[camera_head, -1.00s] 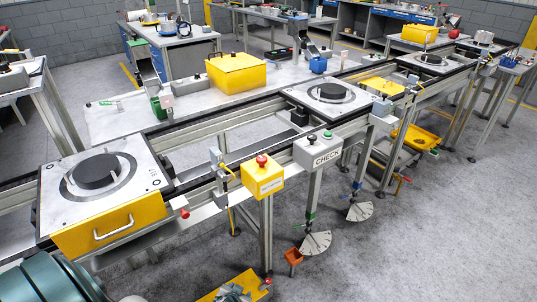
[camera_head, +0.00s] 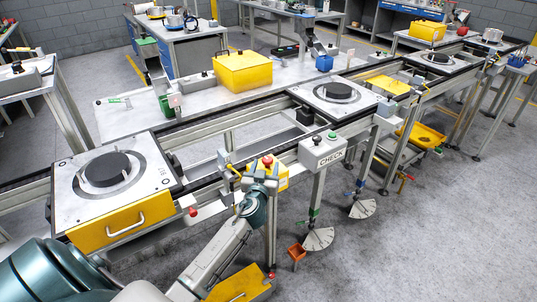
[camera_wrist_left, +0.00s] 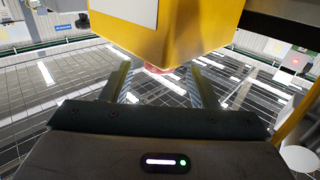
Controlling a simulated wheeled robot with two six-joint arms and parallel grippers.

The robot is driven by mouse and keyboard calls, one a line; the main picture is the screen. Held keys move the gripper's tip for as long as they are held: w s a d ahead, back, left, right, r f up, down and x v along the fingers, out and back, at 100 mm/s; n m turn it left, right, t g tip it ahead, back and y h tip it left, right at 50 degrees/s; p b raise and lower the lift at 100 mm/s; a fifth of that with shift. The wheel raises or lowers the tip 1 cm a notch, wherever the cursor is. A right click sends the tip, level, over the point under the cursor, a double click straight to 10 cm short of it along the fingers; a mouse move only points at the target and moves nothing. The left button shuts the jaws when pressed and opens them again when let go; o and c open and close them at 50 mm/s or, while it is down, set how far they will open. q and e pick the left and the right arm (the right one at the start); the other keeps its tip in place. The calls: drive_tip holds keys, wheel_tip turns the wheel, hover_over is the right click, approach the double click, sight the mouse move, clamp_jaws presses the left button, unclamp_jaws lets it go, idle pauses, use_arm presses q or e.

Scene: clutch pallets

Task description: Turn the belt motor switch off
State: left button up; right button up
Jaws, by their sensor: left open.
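A yellow control box (camera_head: 283,179) with a red button (camera_head: 267,160) on top stands at the conveyor's front edge. I cannot tell from a label whether this is the belt motor switch. My left gripper (camera_head: 263,170) is in front of the box and hides part of it. In the left wrist view, the yellow box (camera_wrist_left: 205,30) fills the upper middle, with a bit of the red button (camera_wrist_left: 156,69) below it. The two open fingers (camera_wrist_left: 156,84) stand either side of the red button, and nothing is held. My right gripper is not in view.
A grey CHECK box (camera_head: 321,151) with a green button stands just right of the yellow box. A pallet (camera_head: 75,195) with a black disc sits on the conveyor at left, above a yellow drawer (camera_head: 120,222). A yellow tray (camera_head: 240,289) lies low in front.

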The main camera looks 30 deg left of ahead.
sight(268, 157)
use_arm(q)
drive_tip(key=p+x, duration=0.1)
drive_tip(key=x, duration=0.5)
drive_tip(key=shift+s, duration=0.1)
drive_tip(key=shift+f, duration=0.1)
drive_tip(key=c, duration=0.9)
